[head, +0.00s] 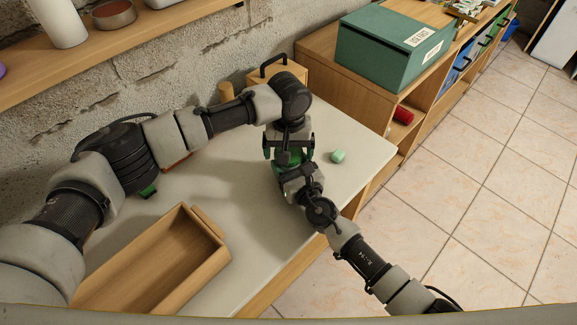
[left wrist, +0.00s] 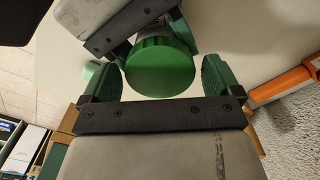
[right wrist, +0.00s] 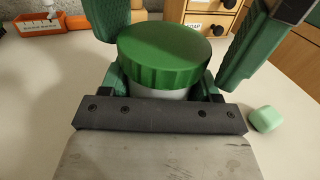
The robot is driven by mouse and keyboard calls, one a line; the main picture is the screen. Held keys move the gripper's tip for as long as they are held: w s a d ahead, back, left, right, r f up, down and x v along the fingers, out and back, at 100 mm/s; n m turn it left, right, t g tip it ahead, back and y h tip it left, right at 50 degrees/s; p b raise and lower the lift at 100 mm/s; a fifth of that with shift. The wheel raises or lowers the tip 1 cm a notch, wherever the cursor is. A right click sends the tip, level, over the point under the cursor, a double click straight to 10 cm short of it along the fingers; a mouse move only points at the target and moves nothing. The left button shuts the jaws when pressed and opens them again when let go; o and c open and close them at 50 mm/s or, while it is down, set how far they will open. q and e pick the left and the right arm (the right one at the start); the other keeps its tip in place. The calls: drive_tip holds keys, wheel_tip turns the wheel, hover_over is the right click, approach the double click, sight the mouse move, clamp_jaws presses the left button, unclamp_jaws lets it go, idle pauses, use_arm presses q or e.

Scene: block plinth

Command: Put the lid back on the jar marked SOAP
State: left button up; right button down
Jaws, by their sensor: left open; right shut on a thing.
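A jar (right wrist: 160,93) with a whitish body stands upright with a ribbed green lid (right wrist: 165,55) on its top. Whether the lid is screwed tight cannot be told. The lid also shows in the left wrist view (left wrist: 160,68). My right gripper (head: 300,178) is shut on the jar's body below the lid. My left gripper (head: 288,148) is open, its two green fingers on either side of the lid, with gaps visible in its own wrist view. In the head view the arms mostly hide the jar. No SOAP marking on the jar is visible.
A mint-green lump (head: 337,156) lies on the table right of the grippers. An open wooden tray (head: 207,262) is at the front left. Behind stand a small drawer unit (right wrist: 205,8) with a SOAP label and an orange bin (right wrist: 40,27). A green box (head: 375,50) sits on the right-hand shelf.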

use_arm(q)
drive_tip(key=c, duration=0.9)
drive_tip(key=o, duration=1)
drive_tip(key=shift+r, duration=2.25)
drive_tip(key=shift+o, duration=0.3)
wheel_tip(320, 180, up, 12)
